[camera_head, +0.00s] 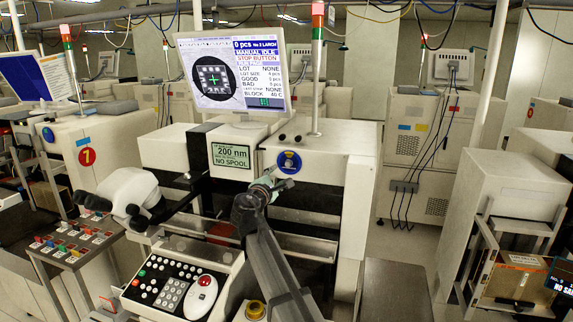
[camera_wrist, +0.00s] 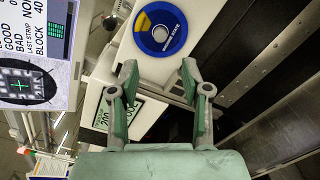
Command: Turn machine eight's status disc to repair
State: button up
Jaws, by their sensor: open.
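A round blue status disc (camera_head: 289,162) with a small yellow part sits on the white front of the middle machine, right of the green 200 nm sign. In the wrist view the disc (camera_wrist: 174,38) shows a blue ring, a yellow patch at its upper left and small white lettering that I cannot read fully. My gripper (camera_wrist: 159,75) is open and empty, its two green-grey fingers apart, with the disc just beyond the tips and not between them. In the head view my gripper (camera_head: 265,186) is just below and left of the disc. I see no number eight on this machine.
A monitor (camera_head: 234,75) stands above the machine, near the arm. A microscope head (camera_head: 128,192) is at left, a control panel (camera_head: 172,284) with a red-topped trackball in front. The left machine bears a red disc marked 1 (camera_head: 87,157). A grey cabinet (camera_head: 396,290) stands right.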

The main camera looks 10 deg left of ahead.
aim_at(287, 165)
jog(key=p+x, duration=0.2)
jog(key=x, duration=0.8)
jog(key=shift+w+p, duration=0.1)
jog(key=shift+p, duration=0.2)
jog(key=shift+c, duration=0.3)
grip_shut()
